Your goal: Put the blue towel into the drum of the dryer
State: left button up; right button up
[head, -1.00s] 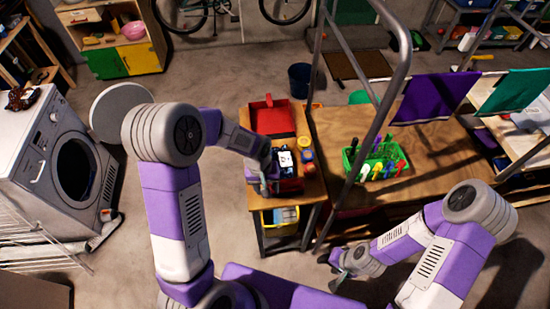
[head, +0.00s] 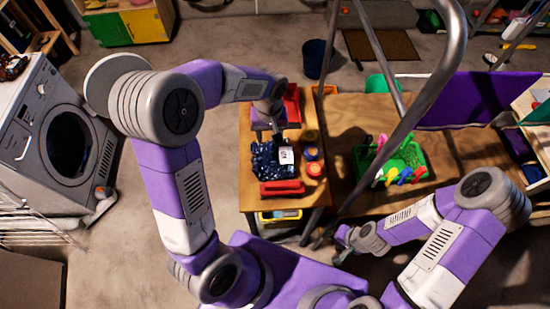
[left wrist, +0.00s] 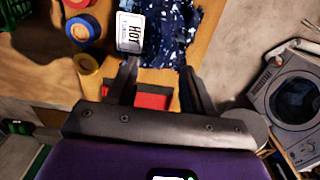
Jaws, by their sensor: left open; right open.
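The blue towel (head: 252,160) is dark blue with a light speckle and lies crumpled on the small wooden bench. It also shows in the left wrist view (left wrist: 168,40), beyond my fingertips. The dryer (head: 38,150) stands at the far left with its dark drum opening (head: 68,145) facing the bench. Its round door (head: 103,80) appears swung open, partly behind my left arm. My left gripper (head: 277,132) is open and empty, above the bench at the towel's far edge; its fingers also show in the left wrist view (left wrist: 158,80). My right gripper (head: 345,240) is open, low beside the bench.
A white HOT label (head: 286,155) lies against the towel. A red bin (head: 291,103), tape rolls (head: 312,153) and a red object (head: 282,188) crowd the bench. A green crate (head: 408,160) and metal frame stand right. Floor between bench and dryer is clear; a drying rack (head: 30,228) stands lower left.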

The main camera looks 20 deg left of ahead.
aim_at(269, 149)
pick_arm(q)
jog(key=shift+f+b, duration=0.4)
jog(key=shift+f, duration=0.5)
notch_tip(269, 149, down, 7)
jog(key=shift+a+b, duration=0.15)
jog(key=shift+b, duration=0.55)
grip_shut()
